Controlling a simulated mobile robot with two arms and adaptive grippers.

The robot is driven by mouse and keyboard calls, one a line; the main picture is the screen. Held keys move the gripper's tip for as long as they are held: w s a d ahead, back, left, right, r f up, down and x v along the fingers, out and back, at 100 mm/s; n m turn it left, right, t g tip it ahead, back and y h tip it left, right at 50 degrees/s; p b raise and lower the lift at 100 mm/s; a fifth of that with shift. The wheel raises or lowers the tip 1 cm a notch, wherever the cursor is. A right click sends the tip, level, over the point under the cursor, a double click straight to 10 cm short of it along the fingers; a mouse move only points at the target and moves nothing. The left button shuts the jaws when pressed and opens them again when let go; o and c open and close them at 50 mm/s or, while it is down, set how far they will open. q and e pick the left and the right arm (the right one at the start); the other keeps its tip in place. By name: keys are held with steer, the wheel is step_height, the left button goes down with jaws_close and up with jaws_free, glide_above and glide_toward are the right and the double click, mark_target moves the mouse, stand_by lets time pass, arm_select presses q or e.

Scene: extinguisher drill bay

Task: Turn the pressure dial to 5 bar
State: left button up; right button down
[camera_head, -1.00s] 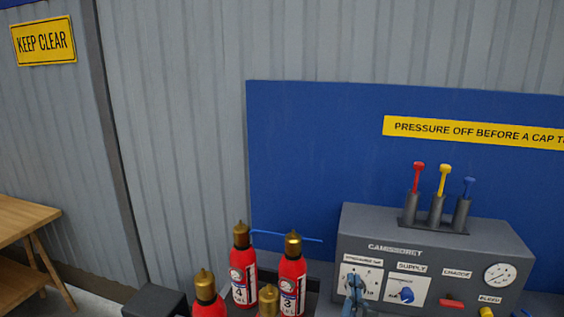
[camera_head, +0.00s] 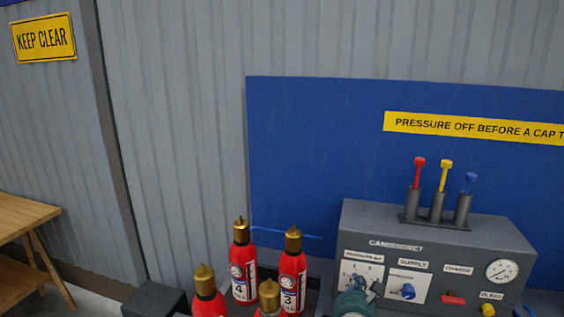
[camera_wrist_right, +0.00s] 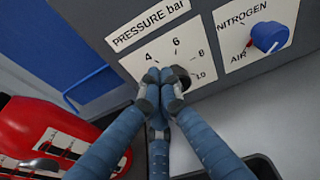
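The pressure dial (camera_wrist_right: 182,77) is a dark knob on a white plate marked "PRESSURE bar"; the 4, 6, 8 and 10 marks show. My right gripper (camera_wrist_right: 161,82) has its blue-grey fingers drawn together in front of the dial, covering its left part. I see no clear gap between the fingertips, and cannot tell whether they grip the knob. The dial's pointer is hidden. In the head view the right gripper (camera_head: 366,288) is at the panel's left plate, below the pressure label. My left gripper is not in view.
The grey panel box (camera_head: 440,249) also has a blue supply knob (camera_head: 408,291), a red charge handle (camera_head: 453,299) and a round gauge (camera_head: 502,271). Red extinguishers (camera_head: 292,277) stand just left. Three coloured levers (camera_head: 440,195) rise from its top.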

steer(key=shift+w, duration=0.15)
steer(key=shift+d+f, duration=0.2)
steer(key=shift+f, duration=0.25)
stand_by(0.6)
